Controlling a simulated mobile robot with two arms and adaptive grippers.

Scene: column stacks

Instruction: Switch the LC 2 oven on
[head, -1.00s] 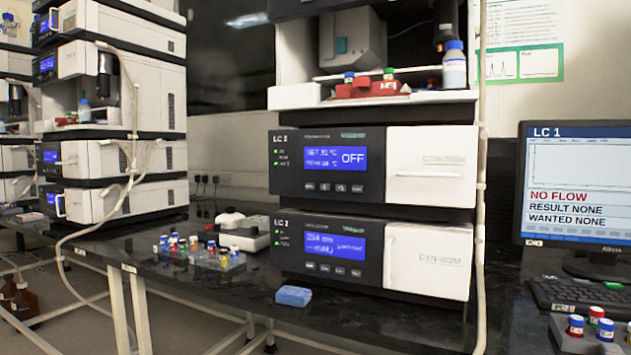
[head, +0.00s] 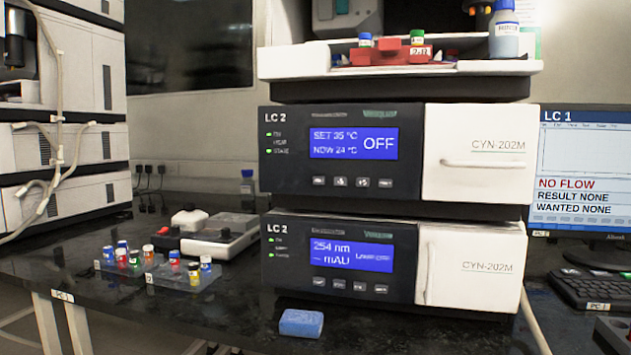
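The LC 2 oven (head: 395,153) is a dark unit with a white door at the right, in the middle of the head view. Its blue display (head: 353,143) reads SET 35 °C, NOW 24 °C and OFF. A row of small buttons (head: 351,182) sits under the display, and small green lights show at its left. The oven's white door (head: 477,154) is shut and has a horizontal handle. Neither of my grippers is in view.
Below the oven is the LC 2 detector (head: 340,265), showing 254 nm. Above is a tray (head: 300,62) with a red vial rack (head: 388,54) and a bottle (head: 507,35). A blue sponge (head: 301,323), vial racks (head: 190,282) and a monitor (head: 583,170) stand around on the dark bench.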

